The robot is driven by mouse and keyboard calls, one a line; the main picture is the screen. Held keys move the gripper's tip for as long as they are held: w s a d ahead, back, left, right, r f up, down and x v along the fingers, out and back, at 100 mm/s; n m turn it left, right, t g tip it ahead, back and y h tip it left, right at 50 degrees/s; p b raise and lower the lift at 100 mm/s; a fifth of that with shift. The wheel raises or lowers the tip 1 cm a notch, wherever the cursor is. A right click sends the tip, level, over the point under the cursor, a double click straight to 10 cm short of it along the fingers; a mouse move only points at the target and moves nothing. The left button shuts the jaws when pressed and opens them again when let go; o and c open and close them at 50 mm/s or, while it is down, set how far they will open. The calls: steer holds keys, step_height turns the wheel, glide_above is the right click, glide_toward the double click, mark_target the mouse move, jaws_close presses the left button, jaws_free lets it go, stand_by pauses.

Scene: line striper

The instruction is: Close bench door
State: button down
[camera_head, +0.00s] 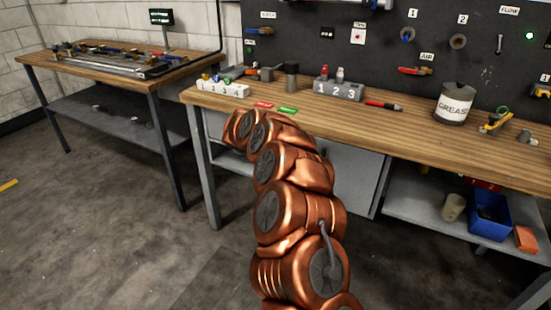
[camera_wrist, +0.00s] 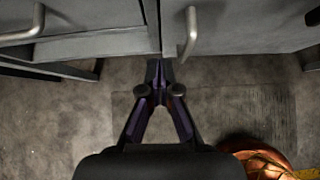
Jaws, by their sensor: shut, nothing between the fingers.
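The wooden-topped bench (camera_head: 395,135) runs along the wall, with grey metal fronts under it. In the head view, a grey front panel (camera_head: 357,180) shows to the right of my arm, which hides the rest. In the wrist view, a grey door (camera_wrist: 245,25) with a bar handle (camera_wrist: 190,35) is at the right. Another grey front (camera_wrist: 95,18) with its own handle (camera_wrist: 22,28) is at the left, with a narrow dark gap between them. My gripper (camera_wrist: 157,68) is shut and empty, its tips near the lower edges by this gap. Contact and how far the door stands open cannot be told.
A grease can (camera_head: 454,103), a numbered grey block (camera_head: 338,90) and small tools stand on the bench top. A blue bin (camera_head: 489,214) sits on the lower shelf at the right. A second bench (camera_head: 105,70) is at the left. The floor (camera_head: 110,215) at the left is clear.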

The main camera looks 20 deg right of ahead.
steer(key=v, duration=0.7)
steer(key=shift+b, duration=0.4)
